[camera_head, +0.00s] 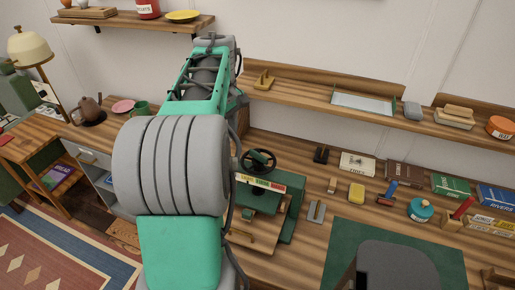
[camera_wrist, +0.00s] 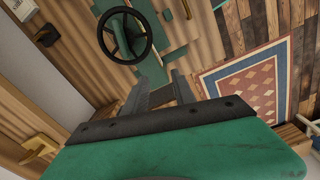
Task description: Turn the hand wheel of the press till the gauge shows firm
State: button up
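The green press (camera_head: 287,212) stands on the plank bench, just right of my arm in the head view. Its black hand wheel (camera_head: 258,162) is on top. A coloured gauge strip (camera_head: 257,182) with yellow and red parts is on its front; its reading is too small to make out. In the wrist view the hand wheel (camera_wrist: 101,38) is at upper left, ahead of my fingertips and apart from them. My gripper (camera_wrist: 160,88) is open, with nothing between its two grey fingers. My arm hides the gripper in the head view.
A wall shelf (camera_head: 315,95) runs behind the bench. Books, a yellow block (camera_head: 356,192), a teal round tin (camera_head: 421,210) and small tools lie right of the press. A green mat (camera_head: 345,247) lies at the front right. A patterned rug (camera_wrist: 250,85) covers the floor.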

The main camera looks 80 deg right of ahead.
send_over(259, 153)
jog(key=shift+s+f+m, duration=0.1)
jog(key=shift+f+m, duration=0.1)
jog(key=shift+m, duration=0.1)
notch_tip(259, 153, down, 7)
jog(key=shift+a+f+p, duration=0.1)
jog(key=shift+p, duration=0.5)
jog(key=shift+c, duration=0.4)
grip_shut()
